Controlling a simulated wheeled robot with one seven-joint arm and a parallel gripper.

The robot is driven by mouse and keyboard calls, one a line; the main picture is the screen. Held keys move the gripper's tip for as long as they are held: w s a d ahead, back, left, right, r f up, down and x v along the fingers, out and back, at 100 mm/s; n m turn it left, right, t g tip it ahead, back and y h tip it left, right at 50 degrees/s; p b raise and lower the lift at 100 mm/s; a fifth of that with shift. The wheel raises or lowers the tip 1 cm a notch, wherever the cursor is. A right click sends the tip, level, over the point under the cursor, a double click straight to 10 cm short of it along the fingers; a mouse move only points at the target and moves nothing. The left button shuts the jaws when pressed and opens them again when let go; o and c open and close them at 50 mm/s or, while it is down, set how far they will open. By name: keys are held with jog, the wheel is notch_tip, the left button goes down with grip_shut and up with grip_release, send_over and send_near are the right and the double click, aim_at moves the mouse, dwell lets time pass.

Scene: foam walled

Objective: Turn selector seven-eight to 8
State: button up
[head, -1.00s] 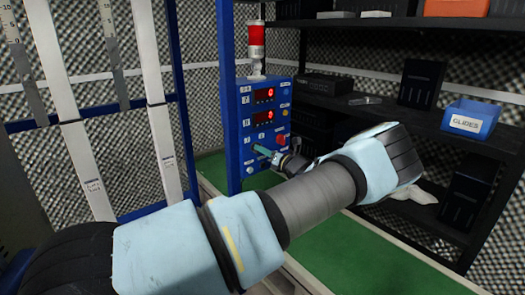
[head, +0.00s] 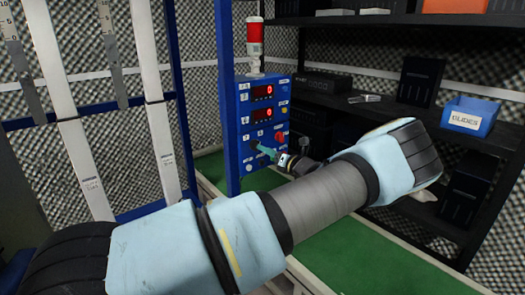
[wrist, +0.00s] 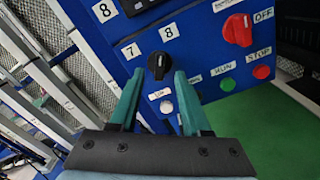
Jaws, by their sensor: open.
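The selector seven-eight is a black knob (wrist: 160,65) on the blue panel, with a white "7" label (wrist: 131,51) at its left and a white "8" label (wrist: 169,32) above it in the wrist view. A pale mark shows on the knob, but I cannot tell clearly which number it points at. My gripper (wrist: 158,73) is open, its teal fingers on either side of the knob's lower part. I cannot tell whether they touch it. In the head view my gripper (head: 266,152) is at the panel's lower front and hides the knob.
The blue panel (head: 247,130) carries two red displays, a red rotary knob (wrist: 238,28) marked OFF, a green button (wrist: 228,84), a red button (wrist: 262,72) and a white button (wrist: 166,107) close below the selector. A red lamp (head: 255,35) stands on top. Dark shelving is at right.

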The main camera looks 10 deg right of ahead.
jog(key=b+v, duration=0.1)
jog(key=v, duration=0.6)
jog(key=shift+s+d, duration=0.1)
jog(key=s+a+f+n+g+y+p, duration=0.1)
jog(key=s+a+f+n+g, duration=0.15)
jog(key=a+n+g, duration=0.8)
jog(key=s+a+f+n+g, duration=0.1)
jog(key=s+a+n+g, duration=0.4)
jog(key=a, duration=1)
jog(key=s+a+r+n+h, duration=0.3)
jog(key=s+n, duration=0.4)
jog(key=n, duration=0.3)
jog(key=s+a+r+n+h+p, duration=0.1)
jog(key=s+a+r+n+h, duration=0.2)
jog(key=n, duration=0.7)
jog(key=s+r+h, duration=0.2)
jog(key=s+r, duration=0.2)
jog(key=s, duration=0.1)
jog(key=shift+a+r+n+t+h, duration=0.25)
jog(key=shift+r+n+t+h, duration=0.1)
jog(key=shift+h, duration=0.05)
